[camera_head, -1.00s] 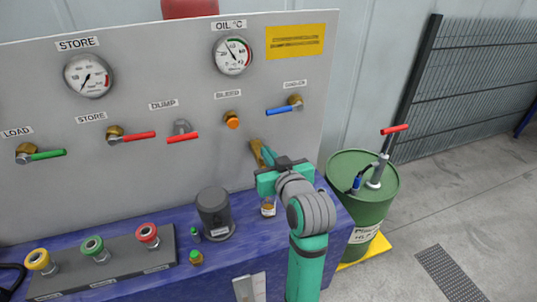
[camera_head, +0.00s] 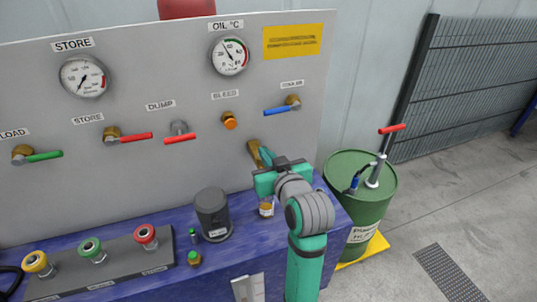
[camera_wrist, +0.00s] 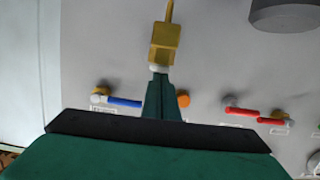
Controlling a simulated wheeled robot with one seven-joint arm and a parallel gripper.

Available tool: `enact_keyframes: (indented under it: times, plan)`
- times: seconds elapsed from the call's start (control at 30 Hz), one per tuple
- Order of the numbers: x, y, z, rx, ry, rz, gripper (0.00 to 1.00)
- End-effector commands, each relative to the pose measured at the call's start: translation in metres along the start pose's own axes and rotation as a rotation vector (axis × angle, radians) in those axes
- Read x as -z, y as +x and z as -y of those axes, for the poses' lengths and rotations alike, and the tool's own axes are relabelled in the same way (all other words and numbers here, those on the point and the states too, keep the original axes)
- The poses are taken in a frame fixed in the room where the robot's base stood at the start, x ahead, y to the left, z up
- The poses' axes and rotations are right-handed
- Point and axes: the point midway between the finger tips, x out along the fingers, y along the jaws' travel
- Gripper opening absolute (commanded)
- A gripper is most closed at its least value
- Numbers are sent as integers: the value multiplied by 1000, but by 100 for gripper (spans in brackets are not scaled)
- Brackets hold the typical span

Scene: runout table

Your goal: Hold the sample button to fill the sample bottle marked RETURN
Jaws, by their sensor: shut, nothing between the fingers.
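A brass sample fitting (camera_head: 254,149) juts from the grey panel below the orange bleed knob. In the wrist view the brass block (camera_wrist: 165,42) has a pale round button (camera_wrist: 158,68) on its near face. My gripper (camera_head: 266,157) is shut and empty, its fingertips at that button; in the wrist view the tips (camera_wrist: 158,77) appear to touch it. How far the button is pressed cannot be told. A small bottle (camera_head: 266,209) with amber contents and a pale label stands on the blue bench below the fitting. Its label is too small to read, and my gripper partly hides the space above it.
Two small green-capped bottles (camera_head: 195,258) and a dark grey canister (camera_head: 213,213) stand left of the amber bottle. The blue-handled cooler valve (camera_head: 281,110) and red dump valve (camera_head: 180,138) are close by. A green drum (camera_head: 362,205) stands right of the bench.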

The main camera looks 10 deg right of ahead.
Motion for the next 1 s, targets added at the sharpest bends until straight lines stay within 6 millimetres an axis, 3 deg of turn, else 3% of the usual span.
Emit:
enact_keyframes:
  times: [0.03, 0.13, 0.37, 0.7, 1.0]
  plan:
    - [-13, 3, -5, -8, 11, 34, 0]
    - [-5, 2, -5, -8, 9, 30, 0]
    - [36, -7, -2, -5, 0, 5, 0]
    - [40, -76, -2, -4, 1, -1, 0]
    - [41, -107, 0, -1, -1, -1, 0]
